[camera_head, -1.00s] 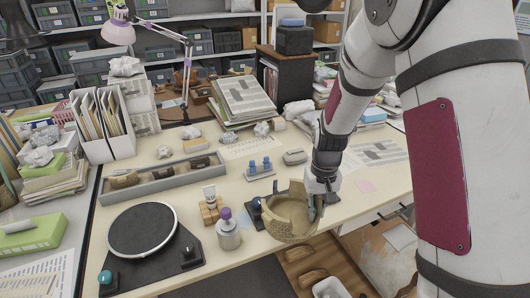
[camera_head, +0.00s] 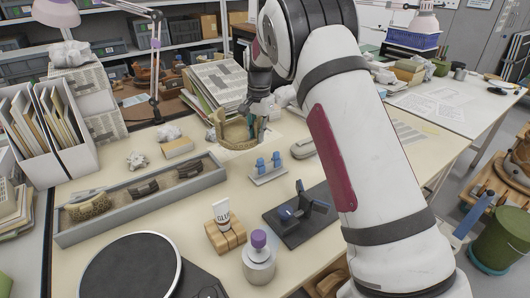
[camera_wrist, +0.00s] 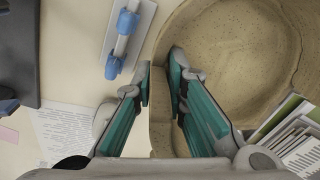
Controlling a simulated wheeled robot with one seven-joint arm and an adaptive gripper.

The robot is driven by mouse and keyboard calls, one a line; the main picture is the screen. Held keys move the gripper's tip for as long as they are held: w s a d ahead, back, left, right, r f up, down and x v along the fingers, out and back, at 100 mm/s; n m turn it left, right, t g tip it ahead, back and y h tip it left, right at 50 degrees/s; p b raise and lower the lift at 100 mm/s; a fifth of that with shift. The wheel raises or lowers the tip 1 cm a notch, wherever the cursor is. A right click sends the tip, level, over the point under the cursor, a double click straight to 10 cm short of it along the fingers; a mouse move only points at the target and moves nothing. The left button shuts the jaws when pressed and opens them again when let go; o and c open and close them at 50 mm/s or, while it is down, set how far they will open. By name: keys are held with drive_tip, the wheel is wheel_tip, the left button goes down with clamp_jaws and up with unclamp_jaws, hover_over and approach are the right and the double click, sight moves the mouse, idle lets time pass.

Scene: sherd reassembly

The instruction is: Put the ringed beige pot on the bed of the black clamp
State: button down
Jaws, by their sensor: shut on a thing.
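The ringed beige pot (camera_head: 236,134), broken open at its rim, is at the back of the table in the head view, in front of the paper stack. My gripper (camera_head: 258,122) is shut on its wall. In the wrist view the pot (camera_wrist: 235,60) fills the upper right, its wall between the fingertips of my gripper (camera_wrist: 162,82). I cannot tell whether its base touches the table. The black clamp (camera_head: 312,228), with a blue knob and dark upright jaws, lies nearer the front, and its bed is empty. My gripper and the pot are apart from it.
A small stand with blue clips (camera_head: 268,168) lies between pot and clamp. A glue tube on a wooden block (camera_head: 224,232) and a purple-capped jar (camera_head: 258,260) stand left of the clamp. A grey sherd tray (camera_head: 140,205) and a turntable (camera_head: 135,270) are further left.

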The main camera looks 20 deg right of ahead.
wheel_tip(320, 180, down, 10)
drive_tip(key=shift+w+r+b, duration=0.1)
drive_tip(key=shift+r+b, duration=0.05)
drive_tip(key=shift+b, duration=0.2)
idle(0.4)
drive_tip(key=c, duration=1.6)
unclamp_jaws()
drive_tip(key=r, duration=0.8)
drive_tip(key=r+p, duration=0.1)
drive_tip(key=r, duration=0.3)
drive_tip(key=shift+s+d, duration=0.2)
drive_tip(key=shift+s, duration=0.15)
